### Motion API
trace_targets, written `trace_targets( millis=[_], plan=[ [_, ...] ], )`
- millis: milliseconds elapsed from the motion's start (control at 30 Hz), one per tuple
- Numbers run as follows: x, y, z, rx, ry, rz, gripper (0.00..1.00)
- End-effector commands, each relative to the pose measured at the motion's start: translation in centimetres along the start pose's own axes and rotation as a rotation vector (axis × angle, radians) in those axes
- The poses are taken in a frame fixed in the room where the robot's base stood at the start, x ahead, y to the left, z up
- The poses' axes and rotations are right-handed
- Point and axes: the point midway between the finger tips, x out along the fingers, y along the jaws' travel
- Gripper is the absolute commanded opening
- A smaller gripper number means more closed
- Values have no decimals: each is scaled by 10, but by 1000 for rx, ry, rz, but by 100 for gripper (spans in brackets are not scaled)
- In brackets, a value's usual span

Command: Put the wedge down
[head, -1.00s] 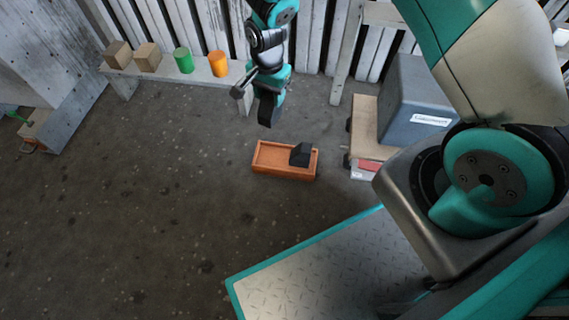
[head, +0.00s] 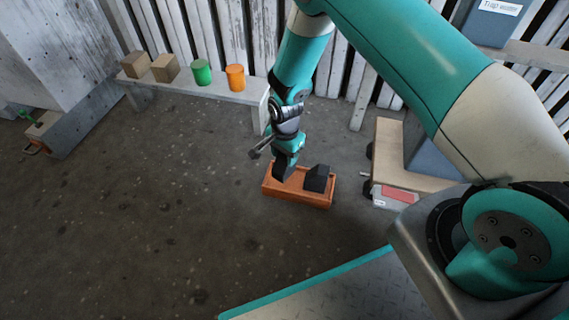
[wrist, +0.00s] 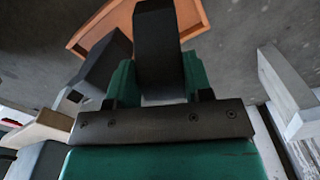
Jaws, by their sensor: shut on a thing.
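My gripper (head: 285,160) is shut on a dark wedge (head: 281,173). The held wedge also shows in the wrist view (wrist: 156,38), between the green fingers, upright in the head view. It is over or inside the left part of an orange-brown tray (head: 323,203); I cannot tell if it touches the tray's floor. A second dark wedge (head: 318,178) sits in the right part of the tray, a little apart from the held one. In the wrist view the tray (wrist: 98,27) lies behind the held wedge, and the other wedge (wrist: 103,62) is at its left.
A low bench (head: 247,93) behind carries two wooden blocks (head: 165,67), a green cylinder (head: 201,72) and an orange cylinder (head: 235,77). A cart (head: 388,150) stands right of the tray. A labelled box (head: 490,20) is at upper right. Floor left of the tray is clear.

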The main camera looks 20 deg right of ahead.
Motion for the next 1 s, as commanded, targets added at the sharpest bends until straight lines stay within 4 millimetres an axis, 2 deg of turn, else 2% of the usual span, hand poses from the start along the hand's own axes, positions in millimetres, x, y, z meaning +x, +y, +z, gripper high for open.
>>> trace_targets(
  millis=[33, 133, 533, 567, 633, 667, 900, 1000],
  plan=[
    [15, 1, 0, 0, -1, 2, 3],
    [30, 0, 0, 0, 0, 1, 3],
    [34, 0, 0, 0, 0, 1, 3],
    [34, 0, 0, 0, 0, 1, 51],
    [33, 0, 0, 0, 0, 1, 67],
    [33, 0, 0, 0, 0, 1, 72],
    [33, 0, 0, 0, 0, 1, 72],
    [27, 0, 0, 0, 0, 0, 72]
  ],
)
